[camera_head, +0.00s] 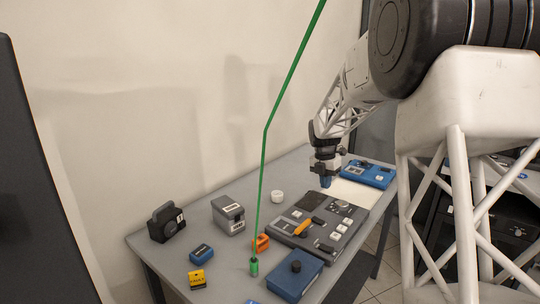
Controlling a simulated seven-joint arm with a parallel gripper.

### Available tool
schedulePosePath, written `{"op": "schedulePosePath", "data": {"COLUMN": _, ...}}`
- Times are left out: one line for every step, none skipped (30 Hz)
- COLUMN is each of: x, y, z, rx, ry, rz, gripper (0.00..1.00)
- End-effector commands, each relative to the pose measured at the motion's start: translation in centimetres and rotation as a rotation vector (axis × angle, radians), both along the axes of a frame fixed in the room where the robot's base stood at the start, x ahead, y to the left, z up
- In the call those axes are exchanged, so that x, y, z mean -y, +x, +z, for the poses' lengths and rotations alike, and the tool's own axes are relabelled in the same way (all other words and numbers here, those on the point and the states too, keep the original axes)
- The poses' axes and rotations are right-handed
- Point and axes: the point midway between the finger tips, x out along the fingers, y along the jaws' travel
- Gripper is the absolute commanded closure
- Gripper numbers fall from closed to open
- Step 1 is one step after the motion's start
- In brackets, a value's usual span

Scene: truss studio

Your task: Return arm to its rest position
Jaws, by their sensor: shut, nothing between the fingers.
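My gripper (325,182) hangs at the end of my white truss arm, over the back right part of the grey table (185,227). It points down, above or just behind the dark control panel (290,239) and near a white sheet (354,194). I cannot tell from this view how high the tips are above the table.
A tall bent green rod (262,165) rises from the table left of my gripper. A blue device (369,174) lies behind on the right.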

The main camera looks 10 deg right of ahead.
Motion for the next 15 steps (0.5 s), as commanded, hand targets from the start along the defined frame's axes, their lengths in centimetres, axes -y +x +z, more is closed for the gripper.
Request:
{"op": "schedulePosePath", "data": {"x": -0.1, "y": -0.3, "z": 0.3, "rx": 0.004, "ry": -0.001, "rz": -0.010, "gripper": 1.00}}
{"op": "schedulePosePath", "data": {"x": -0.2, "y": -0.5, "z": 0.5, "rx": 0.007, "ry": -0.001, "rz": -0.019, "gripper": 1.00}}
{"op": "schedulePosePath", "data": {"x": -0.3, "y": -0.8, "z": 0.7, "rx": 0.011, "ry": -0.002, "rz": -0.036, "gripper": 1.00}}
{"op": "schedulePosePath", "data": {"x": -0.4, "y": -1.1, "z": 0.9, "rx": 0.014, "ry": -0.004, "rz": -0.050, "gripper": 1.00}}
{"op": "schedulePosePath", "data": {"x": -0.5, "y": -1.4, "z": 1.1, "rx": 0.017, "ry": -0.004, "rz": -0.068, "gripper": 1.00}}
{"op": "schedulePosePath", "data": {"x": -0.7, "y": -2.0, "z": 1.5, "rx": 0.022, "ry": -0.005, "rz": -0.093, "gripper": 1.00}}
{"op": "schedulePosePath", "data": {"x": -0.8, "y": -2.4, "z": 1.8, "rx": 0.028, "ry": -0.007, "rz": -0.115, "gripper": 1.00}}
{"op": "schedulePosePath", "data": {"x": -1.0, "y": -2.9, "z": 2.1, "rx": 0.033, "ry": -0.008, "rz": -0.138, "gripper": 1.00}}
{"op": "schedulePosePath", "data": {"x": -1.2, "y": -3.7, "z": 2.5, "rx": 0.041, "ry": -0.010, "rz": -0.174, "gripper": 1.00}}
{"op": "schedulePosePath", "data": {"x": -1.4, "y": -4.2, "z": 3.0, "rx": 0.047, "ry": -0.011, "rz": -0.202, "gripper": 1.00}}
{"op": "schedulePosePath", "data": {"x": -1.6, "y": -4.8, "z": 3.3, "rx": 0.054, "ry": -0.011, "rz": -0.232, "gripper": 1.00}}
{"op": "schedulePosePath", "data": {"x": -1.8, "y": -5.7, "z": 3.8, "rx": 0.063, "ry": -0.012, "rz": -0.274, "gripper": 1.00}}
{"op": "schedulePosePath", "data": {"x": -2.0, "y": -6.4, "z": 4.2, "rx": 0.071, "ry": -0.013, "rz": -0.305, "gripper": 1.00}}
{"op": "schedulePosePath", "data": {"x": -2.2, "y": -7.0, "z": 4.5, "rx": 0.077, "ry": -0.013, "rz": -0.339, "gripper": 1.00}}
{"op": "schedulePosePath", "data": {"x": -2.5, "y": -7.9, "z": 5.0, "rx": 0.087, "ry": -0.014, "rz": -0.382, "gripper": 1.00}}
